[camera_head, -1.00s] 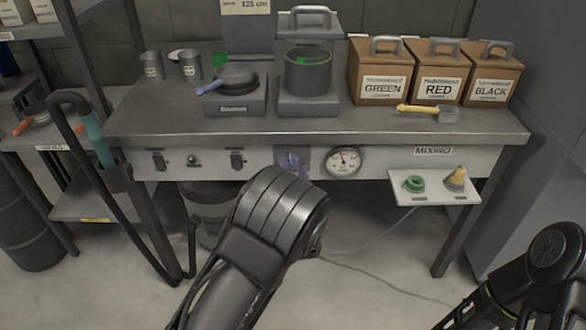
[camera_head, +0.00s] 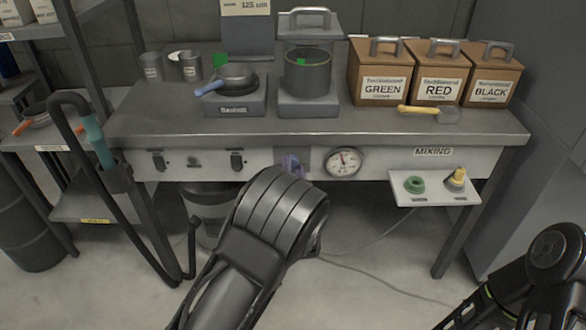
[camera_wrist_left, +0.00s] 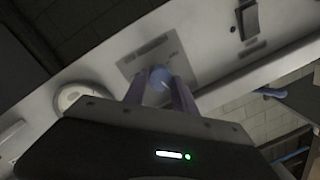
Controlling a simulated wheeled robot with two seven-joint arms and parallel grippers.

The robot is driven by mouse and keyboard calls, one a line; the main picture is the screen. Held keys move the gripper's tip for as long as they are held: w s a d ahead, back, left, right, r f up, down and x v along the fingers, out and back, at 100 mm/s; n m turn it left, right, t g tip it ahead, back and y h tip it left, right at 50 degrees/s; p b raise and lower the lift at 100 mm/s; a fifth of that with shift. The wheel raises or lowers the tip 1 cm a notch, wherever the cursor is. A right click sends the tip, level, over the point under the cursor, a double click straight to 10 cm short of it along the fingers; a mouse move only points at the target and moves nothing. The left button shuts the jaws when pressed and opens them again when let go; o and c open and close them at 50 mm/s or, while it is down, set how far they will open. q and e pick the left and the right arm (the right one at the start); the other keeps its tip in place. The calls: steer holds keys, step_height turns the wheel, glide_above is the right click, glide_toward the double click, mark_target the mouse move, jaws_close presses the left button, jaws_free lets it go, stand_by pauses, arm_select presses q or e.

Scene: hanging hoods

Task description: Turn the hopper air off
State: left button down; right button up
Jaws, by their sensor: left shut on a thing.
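A small blue knob (camera_wrist_left: 160,77) sits on a grey plate (camera_wrist_left: 150,55) on the white front panel of the bench. My left gripper (camera_wrist_left: 158,92) has one finger on each side of the knob and is shut on it. In the head view the left gripper's purple-grey fingertips (camera_head: 292,166) show at the panel just left of the round gauge (camera_head: 343,162). My left wrist hides most of the gripper there, and the plate's lettering is too blurred to read. My right arm shows at the lower right; its gripper is out of view.
The bench top (camera_head: 290,125) overhangs the panel. Dark switches (camera_head: 237,160) sit left of the knob. A white shelf (camera_head: 432,198) with a green ring juts out at right. A bent dark pipe (camera_head: 125,205) stands at left. A bucket (camera_head: 205,205) stands below.

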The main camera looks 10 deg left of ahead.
steer(key=shift+f, duration=0.2)
arm_select(q)
steer(key=shift+a+n+h+b, duration=0.1)
steer(key=shift+n+h+b, duration=0.4)
steer(key=shift+n+b, duration=4.4)
steer(key=shift+a+n+h+b, duration=0.1)
steer(key=shift+n+h+b, duration=0.4)
steer(key=shift+n+b, duration=4.35)
arm_select(e)
steer(key=w+f, duration=0.1)
steer(key=f, duration=0.8)
steer(key=w+d+f, duration=0.1)
steer(key=w+f, duration=0.1)
steer(key=f, duration=0.8)
steer(key=shift+d+m+t+h, duration=0.3)
steer(key=shift+t, duration=0.1)
arm_select(q)
steer(key=shift+n, duration=0.25)
arm_select(e)
steer(key=shift+f, duration=0.1)
arm_select(q)
steer(key=c, duration=1)
jaws_free()
steer(key=shift+r, duration=0.1)
